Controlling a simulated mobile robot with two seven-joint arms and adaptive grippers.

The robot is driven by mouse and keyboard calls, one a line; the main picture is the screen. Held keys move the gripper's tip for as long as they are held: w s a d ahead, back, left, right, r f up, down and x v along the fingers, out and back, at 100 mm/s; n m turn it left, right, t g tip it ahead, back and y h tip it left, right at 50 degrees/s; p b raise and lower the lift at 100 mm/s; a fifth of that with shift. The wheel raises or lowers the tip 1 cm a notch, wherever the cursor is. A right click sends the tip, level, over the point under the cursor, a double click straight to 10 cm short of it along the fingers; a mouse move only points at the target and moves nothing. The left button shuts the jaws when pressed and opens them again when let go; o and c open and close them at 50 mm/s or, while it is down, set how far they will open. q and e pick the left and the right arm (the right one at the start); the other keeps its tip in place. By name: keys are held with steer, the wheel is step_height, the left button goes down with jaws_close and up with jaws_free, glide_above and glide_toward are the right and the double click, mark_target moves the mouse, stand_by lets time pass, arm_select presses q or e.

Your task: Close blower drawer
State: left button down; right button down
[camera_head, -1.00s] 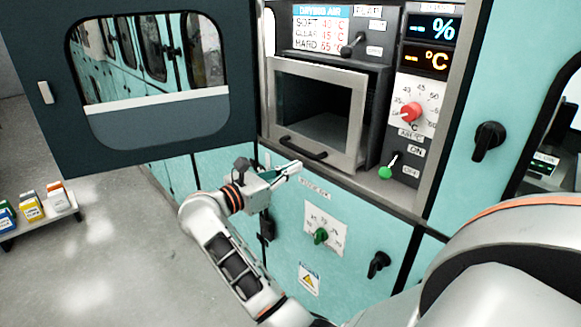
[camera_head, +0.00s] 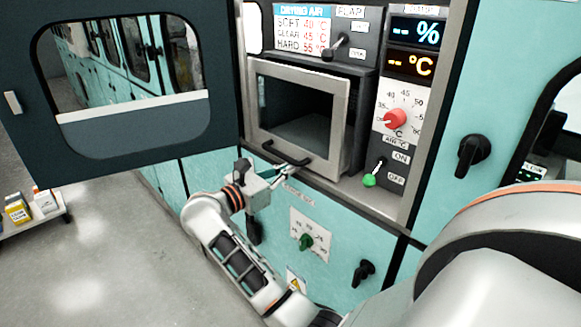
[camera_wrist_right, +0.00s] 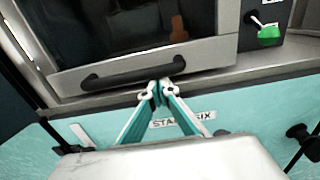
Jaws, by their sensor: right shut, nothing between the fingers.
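The blower drawer (camera_head: 345,115) is a metal-framed box with a dark window in the cabinet's open bay, and it stands out from the cabinet face. Its black bar handle (camera_head: 287,152) runs along the lower front; it also shows in the right wrist view (camera_wrist_right: 132,73). My right gripper (camera_head: 296,166) is shut and empty, close to the handle's right end. In the right wrist view its fingertips (camera_wrist_right: 160,92) meet just below the drawer's lower front edge. I cannot tell whether they touch it. My left gripper is not in view.
A dark cabinet door (camera_head: 110,150) with a window stands open at the left. Right of the drawer are a red dial (camera_head: 396,118) and a green-tipped switch (camera_head: 369,180). A green knob (camera_head: 306,241) and black latches (camera_head: 362,272) sit on the panels.

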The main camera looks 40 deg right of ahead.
mark_target(304, 160)
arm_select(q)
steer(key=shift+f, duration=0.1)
arm_select(e)
steer(key=shift+d, duration=0.1)
